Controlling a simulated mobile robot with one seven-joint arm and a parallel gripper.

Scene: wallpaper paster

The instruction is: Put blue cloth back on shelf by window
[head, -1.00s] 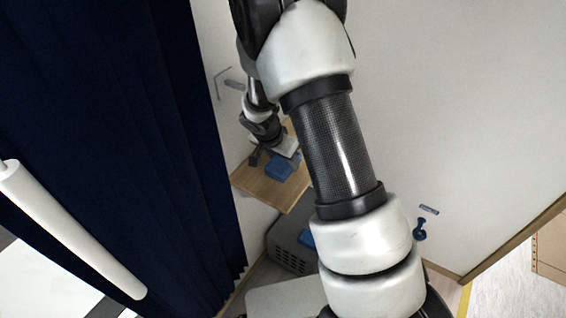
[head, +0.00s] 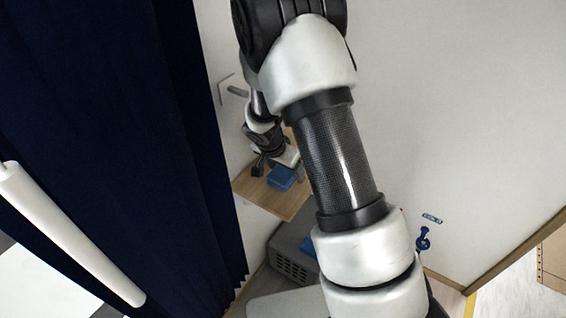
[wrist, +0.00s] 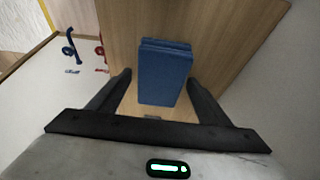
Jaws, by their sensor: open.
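The blue cloth (head: 282,177) is a folded block lying on the wooden shelf (head: 262,196) on the wall beside the dark blue curtain. In the wrist view the cloth (wrist: 164,75) lies on the wood surface of the shelf (wrist: 225,30), ahead of and between my finger tips. My gripper (wrist: 160,90) is open, with one black finger on each side of the cloth and gaps visible on both sides. In the head view my gripper (head: 270,170) is at the shelf, right by the cloth, partly hidden by my arm.
A dark blue curtain (head: 130,130) hangs at the left, with a white tube (head: 70,235) in front. A grey box (head: 290,255) with a blue item on it stands below the shelf. A blue hook (head: 422,240) is on the right wall. A cardboard box (head: 553,255) is far right.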

